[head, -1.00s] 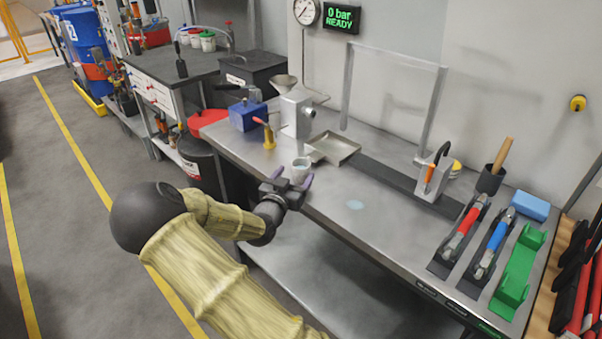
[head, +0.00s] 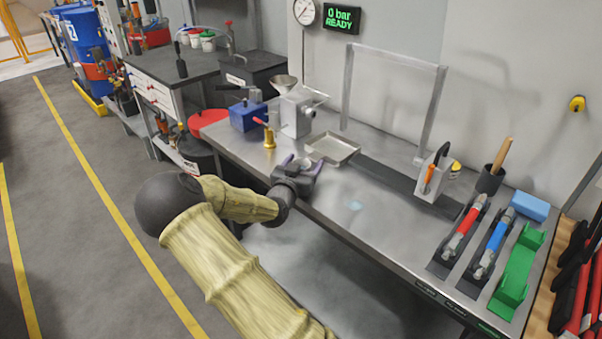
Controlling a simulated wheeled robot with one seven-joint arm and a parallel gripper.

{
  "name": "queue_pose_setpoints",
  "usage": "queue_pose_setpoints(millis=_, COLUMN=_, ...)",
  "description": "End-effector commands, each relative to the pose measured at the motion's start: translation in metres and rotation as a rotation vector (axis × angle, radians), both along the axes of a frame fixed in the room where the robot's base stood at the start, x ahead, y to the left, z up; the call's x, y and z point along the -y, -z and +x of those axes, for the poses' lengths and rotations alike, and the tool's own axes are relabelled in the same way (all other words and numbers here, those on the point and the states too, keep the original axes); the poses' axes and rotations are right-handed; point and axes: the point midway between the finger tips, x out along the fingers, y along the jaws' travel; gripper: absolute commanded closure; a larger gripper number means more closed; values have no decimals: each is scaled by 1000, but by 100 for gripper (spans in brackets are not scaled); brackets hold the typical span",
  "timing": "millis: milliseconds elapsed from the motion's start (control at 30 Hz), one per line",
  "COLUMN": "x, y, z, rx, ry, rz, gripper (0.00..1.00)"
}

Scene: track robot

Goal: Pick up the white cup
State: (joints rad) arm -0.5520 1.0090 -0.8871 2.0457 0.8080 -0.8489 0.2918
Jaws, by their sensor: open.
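The white cup (head: 304,163) stands on the metal workbench (head: 375,222) near its front edge, in front of a shallow metal tray. Only its upper part shows; my gripper hides the rest. My gripper (head: 302,166) is open, with purple-tipped fingers on the left and right of the cup. I cannot tell whether either finger touches it.
The shallow tray (head: 333,148) lies just behind the cup. Red- and blue-handled tools (head: 468,219) lie at right. The bench middle is mostly clear.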

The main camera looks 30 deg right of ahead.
Motion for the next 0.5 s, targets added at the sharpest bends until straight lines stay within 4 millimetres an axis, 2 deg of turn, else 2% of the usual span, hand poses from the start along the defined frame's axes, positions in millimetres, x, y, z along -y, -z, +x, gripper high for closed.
queue_pose_setpoints(millis=333, x=0, y=0, z=0, rx=0, ry=0, rz=0, gripper=28)
queue_pose_setpoints(millis=367, x=0, y=0, z=0, rx=0, ry=0, rz=0, gripper=32)
queue_pose_setpoints(millis=500, x=0, y=0, z=0, rx=0, ry=0, rz=0, gripper=60)
